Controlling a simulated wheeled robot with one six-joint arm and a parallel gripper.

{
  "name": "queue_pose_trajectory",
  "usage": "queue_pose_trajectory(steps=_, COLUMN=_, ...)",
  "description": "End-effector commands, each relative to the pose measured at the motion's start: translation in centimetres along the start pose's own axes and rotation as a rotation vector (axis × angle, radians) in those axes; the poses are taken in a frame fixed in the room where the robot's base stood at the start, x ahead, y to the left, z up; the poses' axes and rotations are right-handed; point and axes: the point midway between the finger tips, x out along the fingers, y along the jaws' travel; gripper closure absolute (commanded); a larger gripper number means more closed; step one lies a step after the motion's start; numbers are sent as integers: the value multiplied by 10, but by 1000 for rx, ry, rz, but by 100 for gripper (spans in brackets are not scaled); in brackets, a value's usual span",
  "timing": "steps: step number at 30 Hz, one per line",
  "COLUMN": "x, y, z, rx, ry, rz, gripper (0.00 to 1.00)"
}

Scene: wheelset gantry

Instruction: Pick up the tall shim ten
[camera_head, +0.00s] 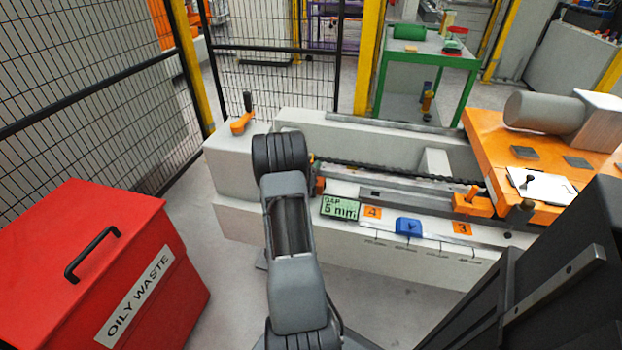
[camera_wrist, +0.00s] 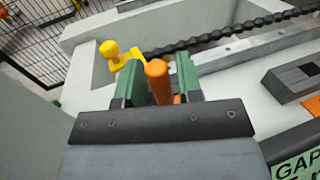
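My gripper (camera_wrist: 158,80) shows in the wrist view with two green fingers standing apart. An orange round-topped post (camera_wrist: 158,82) shows between the fingers; I cannot tell whether it is touched or lies beyond them. In the head view my arm hides the gripper, over the left end of the pale bench. No piece is readable as the tall shim ten. A grey and dark block (camera_wrist: 292,84) lies at the right of the wrist view, beside an orange tag (camera_wrist: 312,104); its marking is not readable.
The pale bench (camera_head: 330,232) carries a "GAP 5 mm" display (camera_head: 340,208), orange tags 4 (camera_head: 372,212) and 3 (camera_head: 462,228), and a blue block (camera_head: 409,227). A yellow knob (camera_wrist: 110,49) stands behind the fingers. A red oily-waste bin (camera_head: 160,250) stands left.

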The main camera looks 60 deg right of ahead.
Motion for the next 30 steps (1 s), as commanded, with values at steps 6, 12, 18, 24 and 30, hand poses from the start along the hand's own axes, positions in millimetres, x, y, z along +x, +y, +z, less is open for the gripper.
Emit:
queue_pose_trajectory(steps=6, x=0, y=0, z=0, rx=0, ry=0, rz=0, gripper=88)
queue_pose_trajectory(steps=12, x=0, y=0, z=0, rx=0, ry=0, rz=0, gripper=100)
queue_pose_trajectory(steps=18, x=0, y=0, z=0, rx=1, ry=-1, rz=0, gripper=100)
queue_pose_trajectory(steps=24, x=0, y=0, z=2, rx=1, ry=-1, rz=0, gripper=100)
queue_pose_trajectory(steps=30, x=0, y=0, z=16, rx=2, ry=-2, rz=0, gripper=100)
